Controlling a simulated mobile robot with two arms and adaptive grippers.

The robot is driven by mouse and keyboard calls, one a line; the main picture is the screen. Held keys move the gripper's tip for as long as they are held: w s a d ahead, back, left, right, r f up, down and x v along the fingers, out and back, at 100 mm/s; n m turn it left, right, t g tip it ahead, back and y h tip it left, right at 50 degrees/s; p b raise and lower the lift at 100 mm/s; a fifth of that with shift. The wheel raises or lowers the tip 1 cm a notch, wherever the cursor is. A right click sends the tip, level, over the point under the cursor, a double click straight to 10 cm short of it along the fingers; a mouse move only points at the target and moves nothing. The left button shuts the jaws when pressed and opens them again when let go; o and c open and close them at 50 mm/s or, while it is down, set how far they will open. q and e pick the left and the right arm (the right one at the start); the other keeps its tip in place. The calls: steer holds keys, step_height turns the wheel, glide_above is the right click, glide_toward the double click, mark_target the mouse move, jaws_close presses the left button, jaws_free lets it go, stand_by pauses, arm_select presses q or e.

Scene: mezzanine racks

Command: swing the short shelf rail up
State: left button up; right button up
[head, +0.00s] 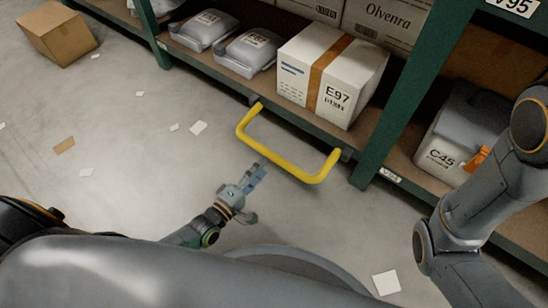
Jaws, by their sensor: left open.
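The short shelf rail is a yellow U-shaped bar (277,158) on the front edge of the low shelf. Its two ends meet the shelf edge below the white E97 box, and its long bar sticks out over the aisle, away from the box. My left gripper (254,194) is open and empty, over the floor on the near side of the rail's bar. It appears apart from the rail, with its fingers pointing toward it. My right arm comes in at the right edge, but its gripper is not visible.
The white E97 box (310,90) stands on the shelf behind the rail, beside grey packages (248,52). A green upright (408,95) stands right of the rail. A C45 package (450,148) sits beyond it. A cardboard box (58,34) and paper scraps lie on otherwise clear floor.

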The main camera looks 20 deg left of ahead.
mark_target(271, 159)
arm_select(q)
steer(key=b+x, duration=0.2)
steer(key=x, duration=0.4)
steer(key=shift+f, duration=0.15)
steer(key=shift+w+d+b, duration=0.2)
steer(key=shift+w+b, duration=0.1)
steer(key=shift+w, duration=0.2)
jaws_close()
